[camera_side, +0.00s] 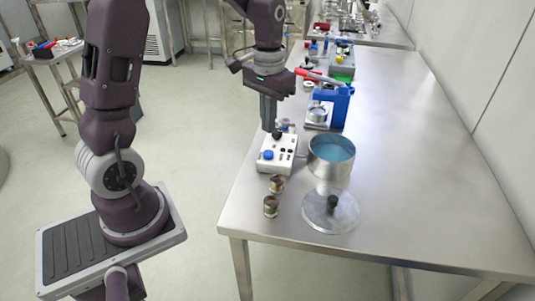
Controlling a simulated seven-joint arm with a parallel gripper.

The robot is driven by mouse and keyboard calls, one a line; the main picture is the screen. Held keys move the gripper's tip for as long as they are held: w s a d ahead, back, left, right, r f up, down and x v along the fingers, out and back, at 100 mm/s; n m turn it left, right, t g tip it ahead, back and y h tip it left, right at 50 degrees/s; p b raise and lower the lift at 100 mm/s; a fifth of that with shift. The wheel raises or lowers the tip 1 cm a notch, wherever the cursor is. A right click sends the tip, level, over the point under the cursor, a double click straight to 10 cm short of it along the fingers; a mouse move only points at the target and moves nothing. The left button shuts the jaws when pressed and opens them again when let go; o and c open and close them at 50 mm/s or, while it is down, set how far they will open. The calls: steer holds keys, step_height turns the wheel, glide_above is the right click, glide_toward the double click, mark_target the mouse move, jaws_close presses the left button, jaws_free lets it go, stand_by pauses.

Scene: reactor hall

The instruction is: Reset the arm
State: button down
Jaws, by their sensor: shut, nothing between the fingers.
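My gripper (270,125) points straight down above the white control box (276,165), near a dark knob on its far edge. Its fingers are together and nothing shows between them. I cannot tell whether the fingertips touch the knob. The box also carries a blue button (268,155) and small dark knobs. My arm reaches in from the left and above.
A metal pot (331,170) with blue liquid stands right of the box. Its glass lid (331,211) lies nearer the front edge. Two small cylinders (271,206) stand by the left edge. A blue apparatus (340,103) stands behind. The table's right side is clear.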

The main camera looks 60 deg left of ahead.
steer(key=s+d+r+m+t, duration=0.1)
steer(key=s+d+r+t, duration=0.2)
steer(key=s+d+r, duration=0.5)
steer(key=s+d+r+m+t, duration=0.2)
steer(key=s+r, duration=0.1)
steer(key=s, duration=0.7)
steer(key=shift+s+d+t, duration=0.3)
steer(key=shift+s, duration=0.05)
